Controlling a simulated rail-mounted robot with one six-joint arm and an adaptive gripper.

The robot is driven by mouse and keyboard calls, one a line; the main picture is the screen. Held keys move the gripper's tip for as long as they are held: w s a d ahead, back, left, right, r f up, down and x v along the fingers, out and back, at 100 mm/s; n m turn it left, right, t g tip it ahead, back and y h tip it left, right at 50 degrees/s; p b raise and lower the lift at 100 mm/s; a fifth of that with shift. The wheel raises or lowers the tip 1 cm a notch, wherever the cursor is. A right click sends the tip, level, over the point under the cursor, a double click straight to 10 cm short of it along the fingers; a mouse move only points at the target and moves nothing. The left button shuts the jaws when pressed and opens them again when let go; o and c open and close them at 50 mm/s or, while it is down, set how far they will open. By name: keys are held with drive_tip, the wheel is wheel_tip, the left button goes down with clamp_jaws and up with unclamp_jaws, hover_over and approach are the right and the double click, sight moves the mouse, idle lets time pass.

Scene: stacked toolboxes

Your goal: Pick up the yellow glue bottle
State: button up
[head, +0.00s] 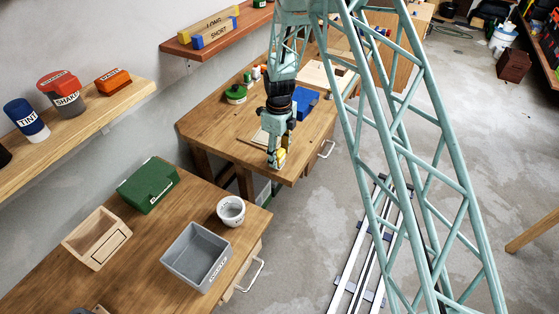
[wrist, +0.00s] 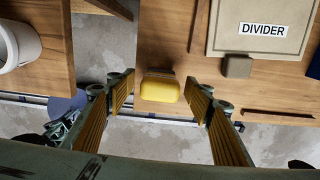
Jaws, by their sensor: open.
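The yellow glue bottle (wrist: 160,88) is seen from above in the wrist view as a rounded yellow shape near the front edge of the far workbench. It also shows as a small yellow patch (head: 281,156) beside my fingers in the head view, mostly hidden by them. My gripper (wrist: 163,94) is open. Its two ribbed fingers lie on either side of the bottle in the wrist view, with visible gaps on both sides. I cannot tell exactly how far the fingertips are above or around it.
A board labelled DIVIDER (wrist: 262,28) and a small brown block (wrist: 237,67) lie right of the bottle. A white cup (head: 231,211), grey bin (head: 195,257), green box (head: 147,185) and wooden box (head: 97,239) stand on the near bench. A floor gap separates the benches.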

sight(279, 152)
idle(0.3)
drive_tip(key=c, duration=1)
drive_tip(key=shift+r, duration=0.1)
drive_tip(key=shift+r+b, duration=0.4)
drive_tip(key=shift+r, duration=1.2)
drive_tip(key=s+d+b, duration=0.1)
drive_tip(key=s+d, duration=0.2)
drive_tip(key=s, duration=0.1)
drive_tip(key=s+d+r, duration=0.1)
drive_tip(key=s+d, duration=0.2)
drive_tip(key=s, duration=0.2)
drive_tip(key=s+d+b, duration=0.1)
drive_tip(key=s+d, duration=0.2)
drive_tip(key=s, duration=0.1)
drive_tip(key=shift+s+r+b, duration=0.2)
drive_tip(key=shift+r+b, duration=0.05)
drive_tip(key=shift+b, duration=0.05)
